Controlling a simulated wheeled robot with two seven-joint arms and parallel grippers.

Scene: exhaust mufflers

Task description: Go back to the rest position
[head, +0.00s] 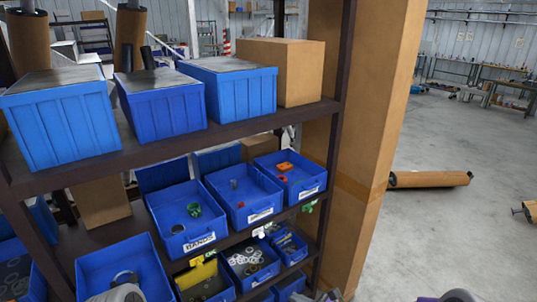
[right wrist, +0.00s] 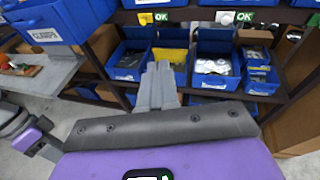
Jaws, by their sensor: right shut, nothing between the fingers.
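My right gripper (right wrist: 157,70) shows in the right wrist view, its grey fingers together and empty. It points toward the shelf rack and its lower blue bins, and touches none that I can see. In the head view, only small grey rounded parts of my arms show at the bottom edge. My left gripper cannot be made out in either view. A purple and grey part of mine shows at the left of the right wrist view.
A dark shelf rack (head: 235,124) with blue bins (head: 60,120) stands close in front. A tall cardboard box (head: 375,140) stands at its right side. A brown cylinder (head: 430,179) lies on the floor farther right. The grey floor (head: 450,230) there is mostly open.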

